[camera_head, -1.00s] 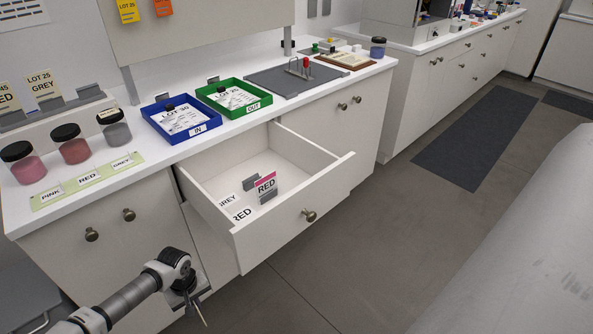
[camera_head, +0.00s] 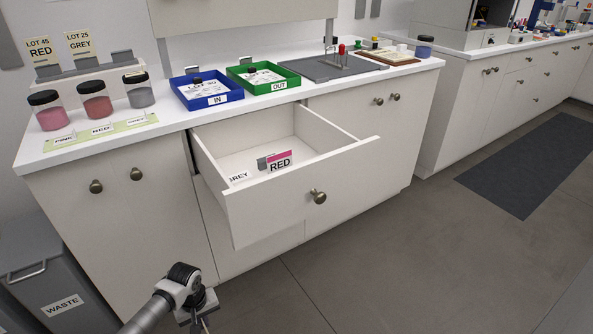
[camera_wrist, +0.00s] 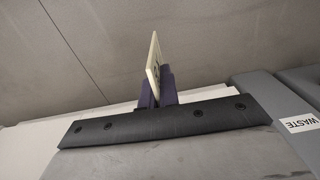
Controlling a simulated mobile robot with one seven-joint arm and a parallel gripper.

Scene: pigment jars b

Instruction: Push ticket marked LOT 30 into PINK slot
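My gripper (camera_wrist: 157,92) is shut on a thin cream ticket (camera_wrist: 154,60), seen nearly edge-on in the wrist view; its print cannot be read. In the head view my gripper (camera_head: 202,319) is low in front of the cabinet, at the bottom edge, well apart from the counter. A grey rack (camera_head: 90,75) stands behind the jars. It bears a LOT 45 RED ticket (camera_head: 41,50) and a LOT 25 GREY ticket (camera_head: 80,44); the holder on its right (camera_head: 122,57) looks empty. A PINK label (camera_head: 64,140) lies before the pink jar (camera_head: 50,118). I cannot tell which slot is PINK.
An open drawer (camera_head: 285,205) juts out, with a pink-topped RED card (camera_head: 280,161) standing inside. A red jar (camera_head: 96,105), a grey jar (camera_head: 139,96), a blue IN tray (camera_head: 235,97) and a green OUT tray (camera_head: 288,87) stand on the counter. A waste bin (camera_head: 50,270) is at left.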

